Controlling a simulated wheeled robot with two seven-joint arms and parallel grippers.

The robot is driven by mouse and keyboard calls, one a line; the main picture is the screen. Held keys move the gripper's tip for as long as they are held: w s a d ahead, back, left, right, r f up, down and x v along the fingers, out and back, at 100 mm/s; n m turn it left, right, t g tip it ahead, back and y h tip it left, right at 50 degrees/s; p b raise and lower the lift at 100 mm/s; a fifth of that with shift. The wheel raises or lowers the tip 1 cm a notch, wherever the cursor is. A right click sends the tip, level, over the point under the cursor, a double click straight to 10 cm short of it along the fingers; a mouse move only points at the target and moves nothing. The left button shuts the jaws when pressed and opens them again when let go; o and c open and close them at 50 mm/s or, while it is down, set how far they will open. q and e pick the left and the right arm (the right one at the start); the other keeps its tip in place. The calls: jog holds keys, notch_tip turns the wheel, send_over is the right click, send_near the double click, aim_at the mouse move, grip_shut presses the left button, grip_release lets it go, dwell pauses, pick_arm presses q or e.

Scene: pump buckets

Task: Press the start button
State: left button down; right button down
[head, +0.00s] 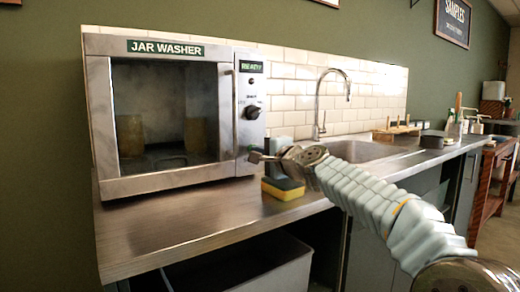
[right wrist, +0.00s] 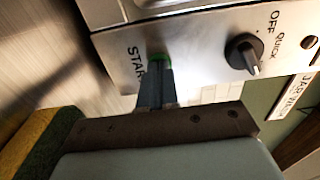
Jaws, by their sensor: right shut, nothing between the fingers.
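The jar washer (head: 165,110) is a steel, microwave-like box with its glass door closed and a green lit display (head: 251,67) that seems to read READY. Its green start button (right wrist: 160,60) shows in the right wrist view beside the partly covered label START, low on the control panel. My right gripper (head: 256,157) is shut and empty, with its tips at the panel's lower part. In the right wrist view the closed fingers (right wrist: 155,88) overlap the button and hide part of it; I cannot tell whether they touch it. My left gripper is out of view.
A black knob (right wrist: 243,53) is above the button on the panel. A yellow and dark sponge (head: 283,188) lies on the steel counter (head: 190,222) below my right gripper. A sink (head: 360,151) with a tap is to the right. The counter in front of the washer is clear.

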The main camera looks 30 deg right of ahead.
jog(key=shift+w, duration=0.1)
jog(key=shift+w+r+p, duration=0.25)
jog(key=shift+w+p, duration=0.15)
jog(key=shift+w, duration=0.2)
